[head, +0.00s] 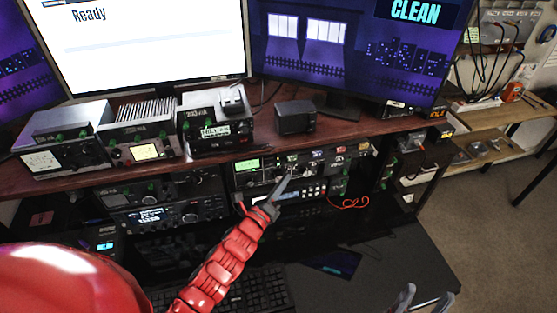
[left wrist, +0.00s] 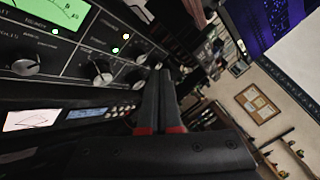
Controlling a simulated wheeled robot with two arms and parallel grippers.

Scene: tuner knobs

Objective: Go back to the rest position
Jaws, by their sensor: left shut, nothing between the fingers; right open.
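My left gripper (head: 283,184), on the red arm, reaches to the front of the tuner (head: 262,175) with a green display, on the shelf under the monitors. Its fingers are shut with nothing between them. In the left wrist view the shut fingers (left wrist: 159,78) point along the panel, beside the tuner's knobs (left wrist: 101,73). I cannot tell whether the fingertips touch a knob. Another knob (left wrist: 25,64) sits further left, below the green display (left wrist: 50,14). My right gripper (head: 424,299) is open at the bottom edge of the head view, with only its fingertips showing.
Several radio units (head: 142,145) stand on the wooden shelf, with a small black speaker (head: 295,117) beside them. A keyboard (head: 255,292) lies on the dark desk below my left arm. The desk's right part (head: 390,262) is mostly clear.

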